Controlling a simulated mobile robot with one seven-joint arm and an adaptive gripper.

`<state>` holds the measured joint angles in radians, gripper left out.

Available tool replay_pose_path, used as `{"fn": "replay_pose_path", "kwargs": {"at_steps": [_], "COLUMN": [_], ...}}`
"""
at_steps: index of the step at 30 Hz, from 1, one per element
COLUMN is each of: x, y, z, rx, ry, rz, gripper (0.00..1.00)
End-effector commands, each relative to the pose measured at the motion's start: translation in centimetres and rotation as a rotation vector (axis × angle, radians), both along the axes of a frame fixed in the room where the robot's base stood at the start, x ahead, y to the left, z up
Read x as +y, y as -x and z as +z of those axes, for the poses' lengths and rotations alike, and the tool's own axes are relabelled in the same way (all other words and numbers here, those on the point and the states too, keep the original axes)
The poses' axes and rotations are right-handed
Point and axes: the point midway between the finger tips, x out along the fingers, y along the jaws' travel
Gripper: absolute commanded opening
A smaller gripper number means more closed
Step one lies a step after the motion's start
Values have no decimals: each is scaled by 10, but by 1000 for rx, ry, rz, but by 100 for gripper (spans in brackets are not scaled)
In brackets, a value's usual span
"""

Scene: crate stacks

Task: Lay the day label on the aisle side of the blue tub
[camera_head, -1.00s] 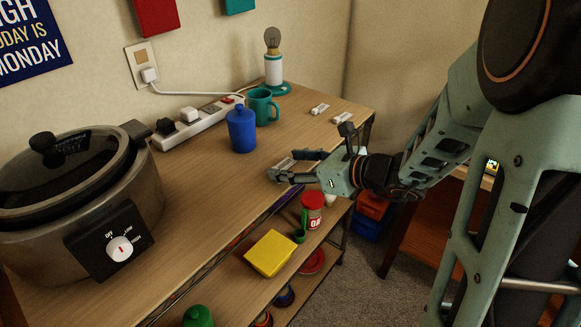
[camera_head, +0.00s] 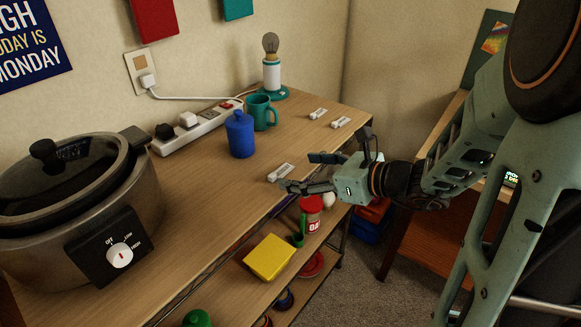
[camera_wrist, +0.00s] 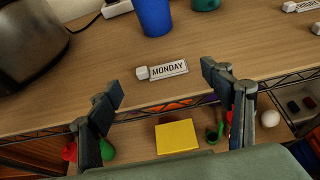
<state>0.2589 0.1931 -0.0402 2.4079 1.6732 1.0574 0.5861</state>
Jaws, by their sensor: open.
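The blue tub (camera_head: 240,135) stands upright on the wooden top, left of the teal mug; its lower part shows at the top of the wrist view (camera_wrist: 154,14). A white label block (camera_head: 281,172) lies near the front edge, in front of the tub and to its right. In the wrist view this label (camera_wrist: 168,70) reads MONDAY. My gripper (camera_head: 298,172) is open and empty at the front edge, its fingers pointing toward the label. In the wrist view the label lies beyond and between the fingertips (camera_wrist: 162,79), apart from both.
Two similar labels (camera_head: 318,113) (camera_head: 341,122) lie at the back right. The teal mug (camera_head: 260,112), power strip (camera_head: 197,126) and lamp (camera_head: 272,72) stand behind. A slow cooker (camera_head: 75,195) fills the left. A yellow box (camera_head: 268,257) sits on the lower shelf. The front middle top is clear.

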Motion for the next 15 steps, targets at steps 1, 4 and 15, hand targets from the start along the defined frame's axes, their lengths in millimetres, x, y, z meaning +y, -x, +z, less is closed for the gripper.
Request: {"fn": "replay_pose_path", "kwargs": {"at_steps": [1, 4, 15], "x": [-11, -26, -57], "y": [6, 19, 44], "z": [7, 15, 30], "rx": [-1, -1, 1], "ry": [1, 1, 0], "rz": [-6, -5, -3], "gripper": [73, 73, 73]}}
